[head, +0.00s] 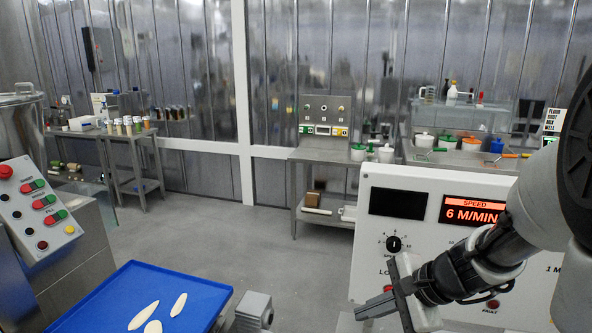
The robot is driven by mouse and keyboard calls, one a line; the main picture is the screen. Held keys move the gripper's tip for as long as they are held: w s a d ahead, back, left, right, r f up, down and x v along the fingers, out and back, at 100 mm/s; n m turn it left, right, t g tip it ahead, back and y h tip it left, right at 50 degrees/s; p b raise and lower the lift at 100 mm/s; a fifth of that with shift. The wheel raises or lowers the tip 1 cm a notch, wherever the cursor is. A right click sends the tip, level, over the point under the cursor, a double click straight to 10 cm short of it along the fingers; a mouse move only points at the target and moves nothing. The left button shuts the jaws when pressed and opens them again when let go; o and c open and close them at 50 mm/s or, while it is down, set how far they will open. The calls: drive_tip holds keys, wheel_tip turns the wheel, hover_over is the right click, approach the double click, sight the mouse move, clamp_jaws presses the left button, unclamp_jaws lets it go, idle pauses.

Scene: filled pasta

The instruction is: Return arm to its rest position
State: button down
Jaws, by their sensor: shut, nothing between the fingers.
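My arm comes in from the right side of the head view. My gripper (388,306) is at the lower middle right, in front of the white control panel (375,240). Its fingers point to the left and look shut, with nothing held. It is apart from the blue tray (100,302) at the lower left. The arm's wrist covers part of the panel, including some of its knobs and lettering.
A few pale flat pieces (179,304) lie on the blue tray. A machine with red and green buttons (45,200) stands at the left. Steel tables (320,156) with pots and jars line the far wall. The grey floor (230,220) between is clear.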

drive_tip(key=s+r+n+t+h+p, duration=0.1)
drive_tip(key=s+r+n+h, duration=0.25)
drive_tip(key=r+n, duration=0.4)
drive_tip(key=s+r+n+h+p, duration=0.1)
drive_tip(key=s+r+n+h, duration=0.1)
drive_tip(key=s+r+n, duration=0.4)
drive_tip(key=shift+n+h, duration=0.25)
drive_tip(key=shift+n, duration=0.7)
drive_tip(key=s+r, duration=0.1)
drive_tip(key=s+p, duration=0.1)
drive_tip(key=s, duration=0.1)
drive_tip(key=s+a+r, duration=0.1)
drive_tip(key=shift+s+r, duration=0.2)
drive_tip(key=shift+r, duration=0.15)
